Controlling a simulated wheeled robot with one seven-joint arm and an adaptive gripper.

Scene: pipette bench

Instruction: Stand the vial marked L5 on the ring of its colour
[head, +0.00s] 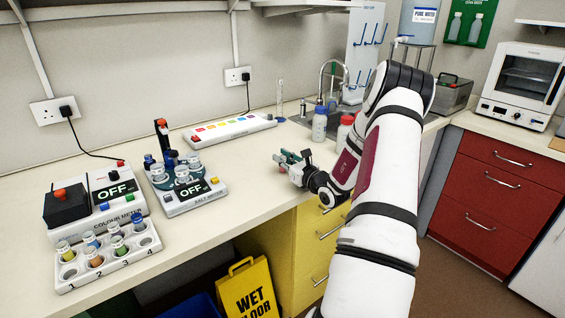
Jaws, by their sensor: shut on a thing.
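My gripper (284,158) is over the front part of the bench, right of the salt meter. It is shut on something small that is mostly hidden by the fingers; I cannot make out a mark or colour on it. A white rack (72,284) at the front left holds several small vials with coloured contents, such as a green one (118,246) and an orange one (94,257). No L5 mark is readable. A white strip with a row of coloured patches (230,130) lies at the back of the bench, behind and left of my gripper; rings cannot be told at this size.
A colour meter (118,197) and a salt meter (196,201), both showing OFF, stand on the left. White-and-blue (320,124) and red-capped (345,128) bottles stand near the sink, close to my arm. The bench (250,185) between salt meter and gripper is clear.

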